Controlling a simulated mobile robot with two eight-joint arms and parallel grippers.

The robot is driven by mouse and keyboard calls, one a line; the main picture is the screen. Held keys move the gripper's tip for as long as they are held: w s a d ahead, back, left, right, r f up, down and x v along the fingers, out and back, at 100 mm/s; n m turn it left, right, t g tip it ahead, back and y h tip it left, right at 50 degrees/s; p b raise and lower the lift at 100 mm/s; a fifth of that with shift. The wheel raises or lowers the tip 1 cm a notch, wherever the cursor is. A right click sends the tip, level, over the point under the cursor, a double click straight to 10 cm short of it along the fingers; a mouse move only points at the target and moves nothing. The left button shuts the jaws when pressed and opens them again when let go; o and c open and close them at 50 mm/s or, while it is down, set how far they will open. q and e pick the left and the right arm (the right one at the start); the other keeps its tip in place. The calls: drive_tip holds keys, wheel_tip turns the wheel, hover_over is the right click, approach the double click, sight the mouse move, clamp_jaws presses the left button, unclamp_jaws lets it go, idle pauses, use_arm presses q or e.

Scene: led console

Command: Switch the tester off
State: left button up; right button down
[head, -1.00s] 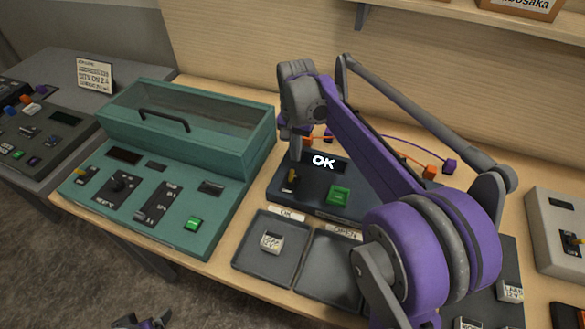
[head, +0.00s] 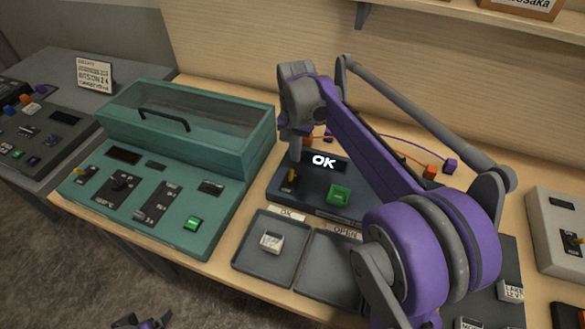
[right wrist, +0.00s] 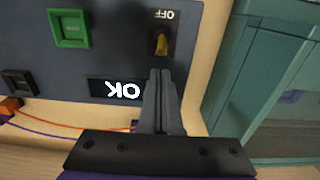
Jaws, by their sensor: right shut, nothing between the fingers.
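The tester (head: 308,195) is a dark blue box with a lit OK display (head: 323,162), a green button (head: 339,194) and a yellow toggle switch (head: 291,176). In the right wrist view the picture is turned over; the toggle (right wrist: 161,45) stands beside an OFF label (right wrist: 164,14), and the OK display (right wrist: 117,90) is lit. My right gripper (right wrist: 162,75) is shut and empty, its tips close to the toggle on the side away from OFF; I cannot tell if they touch. A small purple-and-grey part of mine, perhaps the left gripper (head: 140,322), shows at the bottom edge.
A teal console (head: 160,190) with a lidded box stands left of the tester. Grey trays (head: 250,263) lie in front, one holding a small pale module (head: 271,241). Orange and purple leads run behind the tester. A pale grey device (head: 556,235) stands at the right.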

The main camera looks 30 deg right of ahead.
sight(292, 170)
use_arm(q)
drive_tip(key=shift+s+f+b, duration=0.35)
drive_tip(key=shift+f+b, duration=0.2)
drive_tip(key=shift+f, duration=0.3)
use_arm(e)
drive_tip(key=shift+f, duration=1.3)
drive_tip(key=shift+s+a, duration=0.15)
drive_tip(key=shift+s+a, duration=0.35)
drive_tip(key=shift+a, duration=0.05)
drive_tip(key=shift+s+a, duration=0.4)
drive_tip(key=shift+a, duration=0.05)
use_arm(q)
drive_tip(key=shift+f, duration=0.1)
use_arm(e)
drive_tip(key=shift+r, duration=0.1)
use_arm(q)
drive_tip(key=r+p, duration=0.1)
drive_tip(key=w+r+p, duration=0.1)
drive_tip(key=r, duration=0.1)
drive_tip(key=w+r+p, duration=0.1)
drive_tip(key=r, duration=0.1)
drive_tip(key=shift+w+r, duration=0.1)
drive_tip(key=shift+r, duration=0.05)
use_arm(e)
wheel_tip(292, 170, up, 7)
drive_tip(key=shift+w+d, duration=0.3)
drive_tip(key=shift+w, duration=0.05)
